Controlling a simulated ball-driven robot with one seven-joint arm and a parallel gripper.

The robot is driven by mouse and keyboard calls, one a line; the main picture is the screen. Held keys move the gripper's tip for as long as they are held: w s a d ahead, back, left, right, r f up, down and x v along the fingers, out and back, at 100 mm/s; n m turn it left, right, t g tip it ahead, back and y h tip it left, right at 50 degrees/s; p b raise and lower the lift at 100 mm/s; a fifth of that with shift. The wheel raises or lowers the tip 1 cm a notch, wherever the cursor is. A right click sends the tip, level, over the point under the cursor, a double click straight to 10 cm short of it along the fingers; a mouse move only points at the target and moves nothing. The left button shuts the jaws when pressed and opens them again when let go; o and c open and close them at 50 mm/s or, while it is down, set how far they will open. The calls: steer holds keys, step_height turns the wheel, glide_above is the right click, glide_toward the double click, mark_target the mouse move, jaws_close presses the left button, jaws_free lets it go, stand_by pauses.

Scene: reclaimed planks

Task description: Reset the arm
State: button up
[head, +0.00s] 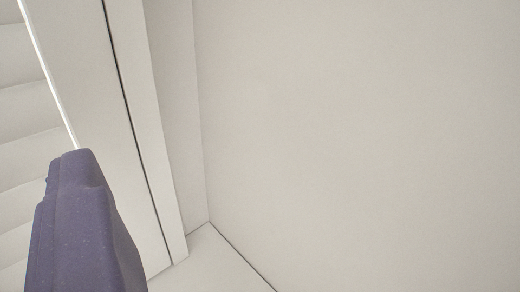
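A dark purple, rounded block (82,230) rises from the bottom edge at the lower left of the head view. It looks like part of my gripper, but I cannot be sure. Only this one piece shows, and no pair of fingertips is in sight. I cannot see whether the gripper is open or shut, or whether it holds anything. The task names no other object.
A broad plain off-white panel or wall (365,130) fills the middle and right. A white upright frame (105,110) with a dark seam stands at the left. Pale slats (25,110) lie beyond it. A white flat surface (210,265) meets the wall at the bottom.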

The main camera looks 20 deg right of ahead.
stand_by(0.3)
steer(key=w+d+r+n+g+h, duration=0.1)
steer(key=w+d+r+g+h, duration=0.2)
steer(key=w+r, duration=0.55)
step_height(320, 180, up, 15)
steer(key=w+a+m+t+h, duration=0.1)
steer(key=w+a+h, duration=0.1)
steer(key=w+h, duration=0.1)
steer(key=s+a+r+m, duration=0.1)
steer(key=s+a+r, duration=0.2)
steer(key=s+r, duration=0.3)
steer(key=s+a+r+m, duration=0.1)
steer(key=s+a+r, duration=0.3)
steer(key=r, duration=0.9)
steer(key=s+a+r+m+y, duration=0.1)
steer(key=s+a+r, duration=0.2)
steer(key=s+r, duration=0.4)
step_height(320, 180, up, 3)
steer(key=shift+s+a+r+m+t, duration=0.2)
steer(key=shift+s+a+m+t, duration=0.1)
steer(key=shift+m, duration=0.1)
steer(key=shift+s+d, duration=0.15)
